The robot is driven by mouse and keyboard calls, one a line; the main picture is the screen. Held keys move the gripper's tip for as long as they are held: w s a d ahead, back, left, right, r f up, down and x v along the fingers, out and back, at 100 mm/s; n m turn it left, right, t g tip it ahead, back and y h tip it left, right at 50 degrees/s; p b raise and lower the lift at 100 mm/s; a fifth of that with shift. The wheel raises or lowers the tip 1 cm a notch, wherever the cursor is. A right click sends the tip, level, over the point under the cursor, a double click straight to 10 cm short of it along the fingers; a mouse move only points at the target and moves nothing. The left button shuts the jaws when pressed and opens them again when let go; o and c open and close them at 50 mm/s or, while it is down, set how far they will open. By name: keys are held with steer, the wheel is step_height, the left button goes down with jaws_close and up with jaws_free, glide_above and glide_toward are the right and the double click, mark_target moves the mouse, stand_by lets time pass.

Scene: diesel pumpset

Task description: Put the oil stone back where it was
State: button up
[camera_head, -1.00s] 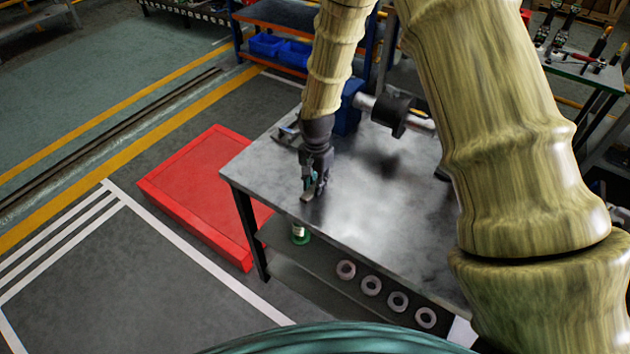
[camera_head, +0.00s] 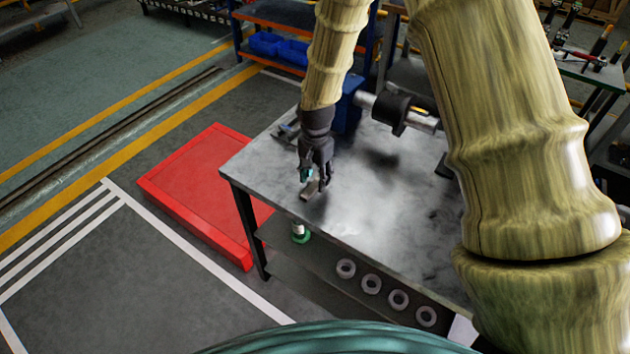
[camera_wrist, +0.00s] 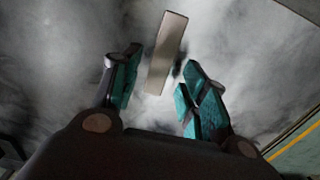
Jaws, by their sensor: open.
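The oil stone looks like a small flat grey-tan bar (camera_head: 311,189) at the left front part of the metal table top (camera_head: 350,205). In the wrist view the oil stone (camera_wrist: 168,48) lies lengthwise, just ahead of and partly between the fingertips. My gripper (camera_head: 316,176) is over it, pointing down at the table. In the wrist view my gripper (camera_wrist: 160,70) is open, with a teal-padded finger on each side and visible gaps to the stone. The stone seems to rest on the table; its exact contact is hard to tell.
A blue vise-like block (camera_head: 347,105) and a dark cylinder on a shaft (camera_head: 392,113) stand behind my gripper. Small metal items (camera_head: 288,129) lie at the table's left edge. Several rings (camera_head: 371,285) sit on the lower shelf. The table's middle is clear.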

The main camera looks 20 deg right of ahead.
mark_target(316, 184)
step_height(316, 184, up, 10)
steer(key=b, duration=0.2)
steer(key=shift+r, duration=0.15)
